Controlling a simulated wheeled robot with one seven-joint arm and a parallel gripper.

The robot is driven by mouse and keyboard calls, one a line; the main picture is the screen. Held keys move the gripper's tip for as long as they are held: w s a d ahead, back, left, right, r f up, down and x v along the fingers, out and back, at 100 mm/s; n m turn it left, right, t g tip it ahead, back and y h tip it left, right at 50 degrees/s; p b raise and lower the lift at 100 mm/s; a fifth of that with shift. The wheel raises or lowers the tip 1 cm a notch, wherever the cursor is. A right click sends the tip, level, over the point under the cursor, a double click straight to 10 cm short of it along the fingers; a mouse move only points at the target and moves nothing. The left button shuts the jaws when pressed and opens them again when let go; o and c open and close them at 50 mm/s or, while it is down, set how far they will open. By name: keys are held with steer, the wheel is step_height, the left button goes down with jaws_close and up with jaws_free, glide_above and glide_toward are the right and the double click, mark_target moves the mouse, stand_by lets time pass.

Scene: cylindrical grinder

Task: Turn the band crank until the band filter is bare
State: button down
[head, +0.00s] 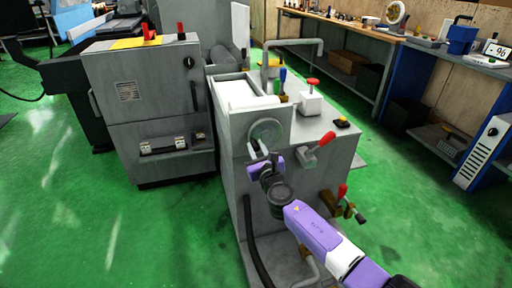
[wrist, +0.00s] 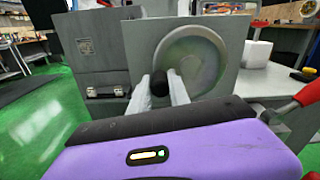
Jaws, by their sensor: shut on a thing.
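The band crank is a round grey disc (head: 266,131) on the front of the filter tank; it also shows in the wrist view (wrist: 190,62). Its dark knob (wrist: 159,83) sits at the disc's lower left in the wrist view. My gripper (head: 258,149) is at the disc's lower edge, shut on the knob, with a pale finger on each side of it (wrist: 160,88). The band filter (head: 247,92) is a white sheet in the tray on top of the tank. Its far end and the side behind the tray wall are hidden.
A red-handled lever (head: 318,147) sticks out right of the crank, and a red-handled valve (head: 343,194) sits lower. A white box with a red knob (head: 311,100) and a bent pipe (head: 292,43) stand on the tank. Green floor is open at the left.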

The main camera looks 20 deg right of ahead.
stand_by(0.3)
steer(key=c, duration=1.2)
jaws_free()
steer(key=shift+c, duration=0.2)
steer(key=s+p, duration=0.3)
steer(key=s, duration=0.3)
steer(key=shift+s+p, duration=0.5)
steer(key=shift+s, duration=0.4)
